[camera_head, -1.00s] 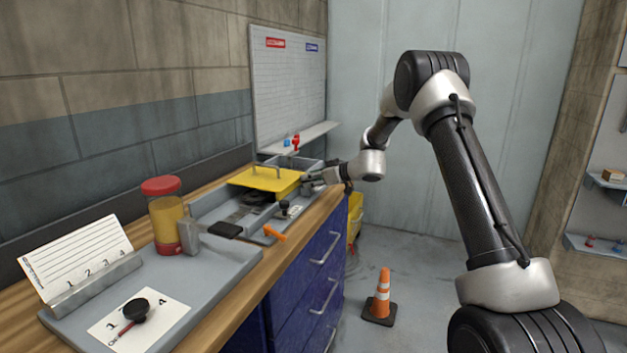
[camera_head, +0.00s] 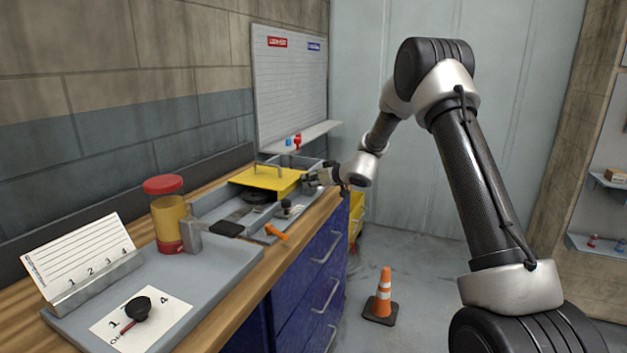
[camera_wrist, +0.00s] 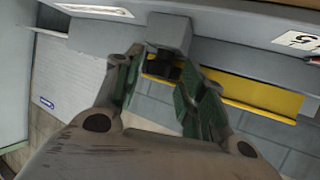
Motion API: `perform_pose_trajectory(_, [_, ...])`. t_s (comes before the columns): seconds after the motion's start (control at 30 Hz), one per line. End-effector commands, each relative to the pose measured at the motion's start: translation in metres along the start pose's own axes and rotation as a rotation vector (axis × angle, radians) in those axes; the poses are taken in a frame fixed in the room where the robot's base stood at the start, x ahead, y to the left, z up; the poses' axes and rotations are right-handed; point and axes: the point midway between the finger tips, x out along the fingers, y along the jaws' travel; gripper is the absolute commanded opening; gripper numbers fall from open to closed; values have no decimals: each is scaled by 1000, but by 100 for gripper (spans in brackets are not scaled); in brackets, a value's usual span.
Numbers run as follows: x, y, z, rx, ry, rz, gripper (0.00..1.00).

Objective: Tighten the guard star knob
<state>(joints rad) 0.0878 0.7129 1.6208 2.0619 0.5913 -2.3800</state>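The yellow guard (camera_head: 268,180) sits over the grey machine on the bench, and its yellow edge crosses the wrist view (camera_wrist: 262,98). In the wrist view a dark knob (camera_wrist: 165,68), apparently the star knob, sits below a grey block at the guard's edge. My gripper (camera_head: 310,182) is at the guard's right end. Its fingers (camera_wrist: 160,70) stand apart on either side of the dark knob, with a small gap visible on the left. Contact on the right cannot be told. In the head view my gripper hides this knob.
A small black knob (camera_head: 287,204) and an orange handle (camera_head: 276,232) are at the machine's front. A red-lidded jar (camera_head: 167,215) and a grey tray (camera_head: 215,262) with a loose black knob (camera_head: 138,308) are nearer. A traffic cone (camera_head: 382,298) stands on the floor.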

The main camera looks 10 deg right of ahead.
Motion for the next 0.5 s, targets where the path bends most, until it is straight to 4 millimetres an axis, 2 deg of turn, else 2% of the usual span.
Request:
perform_pose_trajectory(0.03, [0, 0, 0, 0, 0, 0, 54])
perform_pose_trajectory(0.07, [0, 0, 0, 0, 0, 0, 59])
perform_pose_trajectory(0.5, [0, 1, -1, -10, 2, -23, 59])
